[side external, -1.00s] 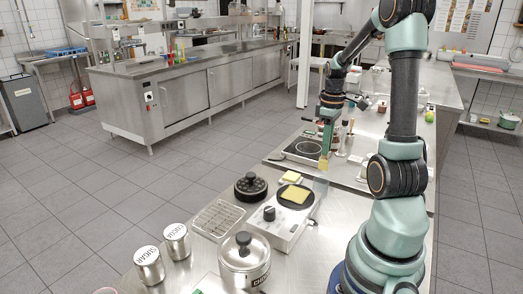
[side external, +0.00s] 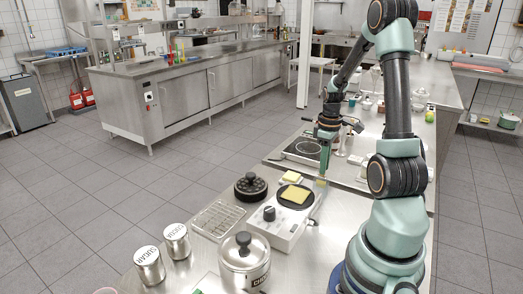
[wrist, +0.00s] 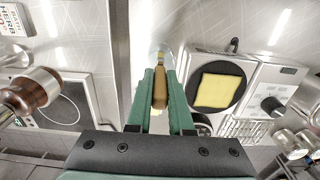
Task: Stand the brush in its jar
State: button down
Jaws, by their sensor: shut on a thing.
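My gripper (side external: 324,172) is shut on the brush (wrist: 160,88), whose brown wooden handle lies between the green fingers in the wrist view. In the side view, a small yellowish end of the brush (side external: 320,181) shows just below the fingertips. The jar (wrist: 160,54) looks clear and round, partly hidden behind the brush and fingers in the wrist view. The brush end is at the jar's place near the hotplate. I cannot tell whether it is inside the jar or just above it.
A hotplate with a black pan (side external: 297,195) and yellow slab stands close beside the jar. A flat glass cooktop (side external: 303,149) lies behind. A wire rack (side external: 217,219), a lidded pot (side external: 244,262) and two canisters (side external: 176,241) stand nearer. Bottles crowd behind my gripper.

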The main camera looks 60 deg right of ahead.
jog(key=shift+f, duration=0.15)
jog(key=c, duration=0.7)
grip_release()
jog(key=shift+c, duration=0.2)
notch_tip(320, 180, up, 12)
jog(key=shift+r, duration=0.1)
dwell(0.3)
jog(key=w+a+r+t+h, duration=0.1)
jog(key=w+a+r, duration=0.15)
jog(key=a, duration=0.45)
jog(key=w+a+r+t, duration=0.1)
jog(key=w+a, duration=0.3)
jog(key=a, duration=0.2)
jog(key=a+t+y, duration=0.1)
jog(key=a+t, duration=0.2)
jog(key=a, duration=1.4)
jog(key=shift+r+t, duration=0.3)
jog(key=shift+r, duration=0.15)
